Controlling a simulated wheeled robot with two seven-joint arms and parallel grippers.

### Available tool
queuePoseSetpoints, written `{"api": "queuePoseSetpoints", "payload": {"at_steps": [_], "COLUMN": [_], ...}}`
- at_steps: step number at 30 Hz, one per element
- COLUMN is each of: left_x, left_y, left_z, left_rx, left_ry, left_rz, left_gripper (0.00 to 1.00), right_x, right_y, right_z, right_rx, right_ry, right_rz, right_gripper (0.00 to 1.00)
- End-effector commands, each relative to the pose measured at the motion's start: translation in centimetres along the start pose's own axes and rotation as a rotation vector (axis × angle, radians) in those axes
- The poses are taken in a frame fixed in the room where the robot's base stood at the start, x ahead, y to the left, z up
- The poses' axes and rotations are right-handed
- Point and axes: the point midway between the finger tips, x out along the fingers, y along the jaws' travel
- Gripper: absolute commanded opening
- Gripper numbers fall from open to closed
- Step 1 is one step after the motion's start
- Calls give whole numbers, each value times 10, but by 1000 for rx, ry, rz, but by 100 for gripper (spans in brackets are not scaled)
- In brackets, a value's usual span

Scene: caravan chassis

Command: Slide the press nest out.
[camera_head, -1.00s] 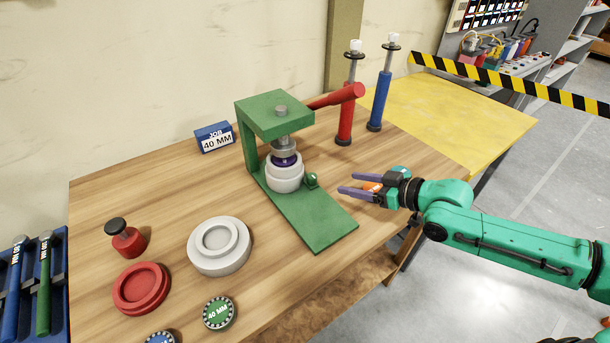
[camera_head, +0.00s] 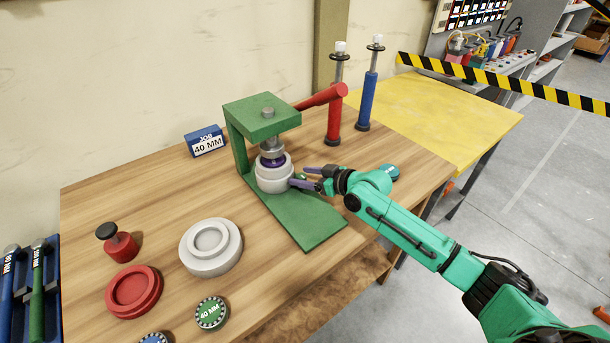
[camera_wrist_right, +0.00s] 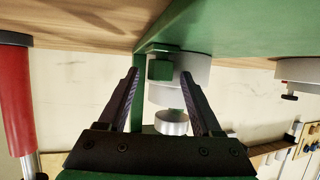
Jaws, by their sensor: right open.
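The green press (camera_head: 262,120) stands on the bench with its flat green base (camera_head: 310,222) running toward the front right. The pale grey stepped nest (camera_head: 274,180) sits on this base under the press ram, with a purple ring above it. My right gripper (camera_head: 299,177) is open, its purple fingers reaching the right side of the nest. My left gripper is not in view.
A red press lever (camera_head: 325,97) sticks out to the right. Red (camera_head: 334,120) and blue (camera_head: 367,100) cylinders stand behind my right arm. A grey stepped disc (camera_head: 210,247), red dish (camera_head: 133,291) and green 40 MM puck (camera_head: 211,313) lie front left. The green base's front part is clear.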

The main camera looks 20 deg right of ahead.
Motion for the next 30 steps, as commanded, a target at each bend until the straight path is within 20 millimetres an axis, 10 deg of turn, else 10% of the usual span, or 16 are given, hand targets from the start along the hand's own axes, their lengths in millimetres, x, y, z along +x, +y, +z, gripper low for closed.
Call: {"api": "queuePoseSetpoints", "payload": {"at_steps": [4,9,30], "left_x": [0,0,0], "left_y": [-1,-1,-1], "left_z": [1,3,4], "left_rx": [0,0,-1], "left_ry": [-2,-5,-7], "left_rz": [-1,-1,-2], "left_gripper": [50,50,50], "right_x": [0,-1,-1], "right_y": [0,0,0], "right_z": [0,0,0], "right_rx": [0,1,1], "right_ry": [0,0,1], "right_rz": [0,0,0], "right_gripper": [62,0,0]}}
